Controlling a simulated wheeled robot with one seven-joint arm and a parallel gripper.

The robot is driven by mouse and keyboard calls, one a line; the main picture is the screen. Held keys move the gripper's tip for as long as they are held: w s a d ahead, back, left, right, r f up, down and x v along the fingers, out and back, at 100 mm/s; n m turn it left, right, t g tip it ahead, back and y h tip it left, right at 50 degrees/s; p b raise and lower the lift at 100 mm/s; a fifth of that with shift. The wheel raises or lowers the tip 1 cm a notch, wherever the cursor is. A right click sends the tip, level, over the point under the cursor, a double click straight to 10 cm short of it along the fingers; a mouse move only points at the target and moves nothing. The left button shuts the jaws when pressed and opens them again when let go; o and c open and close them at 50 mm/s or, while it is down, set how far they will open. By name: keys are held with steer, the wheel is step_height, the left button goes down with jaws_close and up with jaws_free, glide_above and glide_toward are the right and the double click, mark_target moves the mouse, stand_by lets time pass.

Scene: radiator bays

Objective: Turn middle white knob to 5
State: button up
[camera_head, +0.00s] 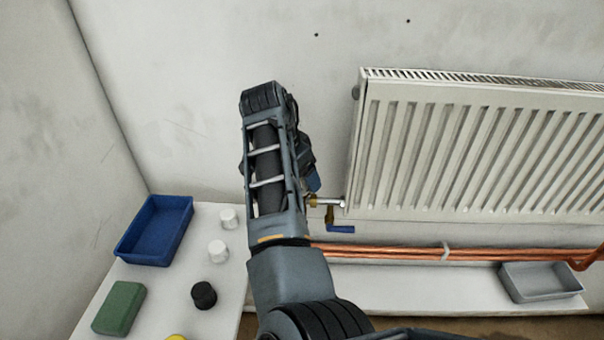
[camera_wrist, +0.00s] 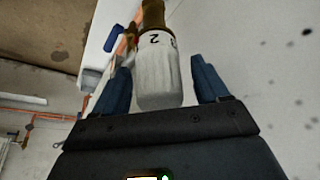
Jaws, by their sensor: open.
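A white ribbed knob (camera_wrist: 158,75) on a brass fitting (camera_wrist: 153,14) shows in the wrist view. A "2" is readable on its collar, with part of another digit at the right edge; I cannot see a 5 or a pointer mark. My gripper (camera_wrist: 160,72) is open, with one blue finger on each side of the knob. A gap shows at the right finger; I cannot tell whether the left one touches. In the head view my arm hides the knob and most of the gripper. Brass pipework (camera_head: 325,201) shows beside it at the radiator's lower left.
The white radiator (camera_head: 440,150) hangs on the wall to the right. A blue lever (camera_head: 340,229) and copper pipes (camera_head: 400,252) are below it. At left stand a blue tray (camera_head: 125,255), two white caps (camera_head: 228,218), a black one (camera_head: 203,295) and a green block (camera_head: 119,309). A grey tray (camera_head: 545,284) lies at right.

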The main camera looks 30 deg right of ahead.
steer(key=shift+d+f, duration=0.2)
steer(key=shift+f, duration=0.25)
steer(key=shift+c, duration=0.2)
steer(key=c, duration=0.9)
steer(key=shift+c, duration=0.3)
steer(key=shift+r+p, duration=0.1)
steer(key=shift+p, duration=0.2)
